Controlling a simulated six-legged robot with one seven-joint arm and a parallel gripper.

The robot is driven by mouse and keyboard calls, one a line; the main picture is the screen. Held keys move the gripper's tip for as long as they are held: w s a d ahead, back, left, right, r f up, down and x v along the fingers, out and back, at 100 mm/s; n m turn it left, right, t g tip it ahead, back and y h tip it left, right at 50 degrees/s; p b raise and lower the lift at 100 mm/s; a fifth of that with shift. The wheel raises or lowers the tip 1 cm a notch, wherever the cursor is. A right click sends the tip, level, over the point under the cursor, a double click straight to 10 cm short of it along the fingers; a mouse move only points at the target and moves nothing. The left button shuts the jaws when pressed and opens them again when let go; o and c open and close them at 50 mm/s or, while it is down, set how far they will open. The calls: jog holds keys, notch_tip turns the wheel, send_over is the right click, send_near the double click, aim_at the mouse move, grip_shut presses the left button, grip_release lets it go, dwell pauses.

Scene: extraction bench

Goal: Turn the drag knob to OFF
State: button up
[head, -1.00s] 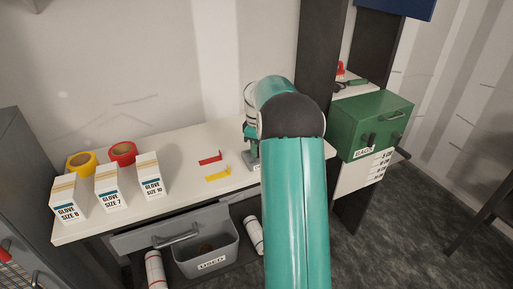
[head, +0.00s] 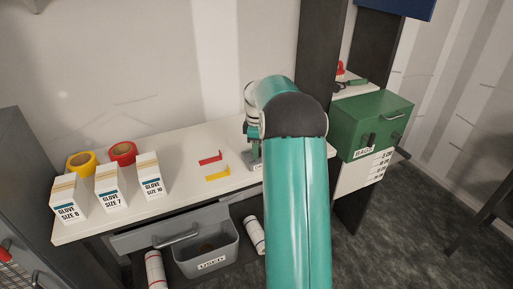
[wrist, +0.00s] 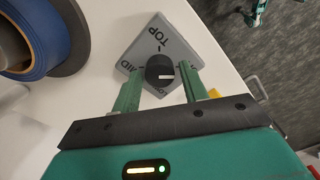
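In the wrist view a round black knob (wrist: 159,69) sits on a grey diamond-shaped plate (wrist: 158,37). Lettering at the right and below is partly hidden by my fingers and the knob. My gripper (wrist: 165,74) is open, with one green finger on each side of the knob. Gaps show between fingers and knob, and I cannot tell whether either touches.
A blue spool (wrist: 28,38) lies left of the plate in the wrist view. Red (head: 210,158) and yellow (head: 217,174) brackets, several glove boxes (head: 110,189) and tape rolls (head: 122,152) are on the white bench (head: 185,150). A green box (head: 368,120) stands at right.

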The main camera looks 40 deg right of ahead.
jog(key=shift+o, duration=0.6)
jog(key=shift+f, duration=0.1)
notch_tip(320, 180, up, 14)
jog(key=shift+f, duration=0.1)
dwell(0.3)
